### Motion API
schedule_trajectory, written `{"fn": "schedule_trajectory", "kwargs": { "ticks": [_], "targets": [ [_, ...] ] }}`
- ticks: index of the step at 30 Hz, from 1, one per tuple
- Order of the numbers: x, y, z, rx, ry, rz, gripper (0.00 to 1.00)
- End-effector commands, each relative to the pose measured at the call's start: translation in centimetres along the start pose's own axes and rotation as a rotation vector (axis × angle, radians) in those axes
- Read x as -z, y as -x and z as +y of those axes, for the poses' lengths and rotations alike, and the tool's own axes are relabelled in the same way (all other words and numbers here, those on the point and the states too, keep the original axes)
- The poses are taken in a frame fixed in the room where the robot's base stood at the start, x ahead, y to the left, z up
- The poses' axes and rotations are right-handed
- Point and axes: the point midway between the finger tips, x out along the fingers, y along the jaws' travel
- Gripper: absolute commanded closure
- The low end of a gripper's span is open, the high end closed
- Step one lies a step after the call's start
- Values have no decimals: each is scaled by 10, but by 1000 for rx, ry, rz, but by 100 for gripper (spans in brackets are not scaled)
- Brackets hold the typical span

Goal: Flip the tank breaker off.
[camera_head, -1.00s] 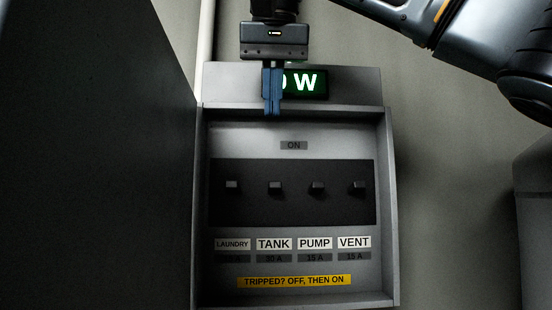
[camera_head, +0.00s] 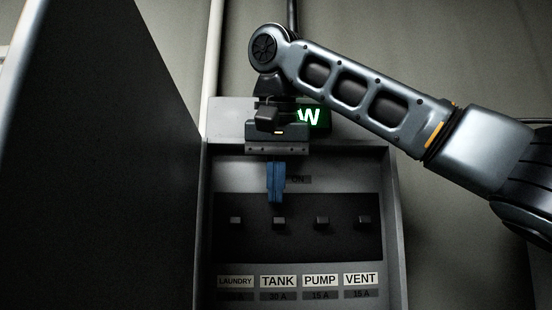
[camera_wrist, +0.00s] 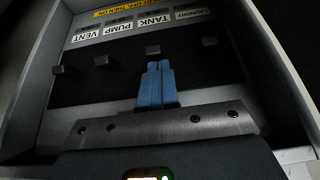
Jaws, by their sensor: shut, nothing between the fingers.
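The tank breaker is a small dark lever (camera_head: 279,223) above the TANK label (camera_head: 278,282) in the head view. In the wrist view the same lever (camera_wrist: 152,50) appears just beyond my fingertips, with the labels upside down. My gripper (camera_head: 276,200) has its blue fingers shut and empty, pointing down just above the tank lever. In the wrist view the fingertips (camera_wrist: 158,65) line up with it. I cannot tell whether they touch it. The lever stands about level with the other levers. The ON plate (camera_head: 300,180) is partly hidden by my fingers.
The laundry lever (camera_head: 235,220) is left of the tank lever; the pump lever (camera_head: 321,221) and vent lever (camera_head: 364,220) are right. Raised side walls frame the grey panel (camera_head: 396,250). A dark door (camera_head: 100,170) stands at left.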

Motion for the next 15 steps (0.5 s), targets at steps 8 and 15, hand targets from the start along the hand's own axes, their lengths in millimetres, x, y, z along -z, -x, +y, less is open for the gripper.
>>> {"fn": "schedule_trajectory", "kwargs": {
  "ticks": [8,15],
  "targets": [
    [0,-16,0,0,0,1,100],
    [0,-16,0,-1,0,1,100]
  ]
}}
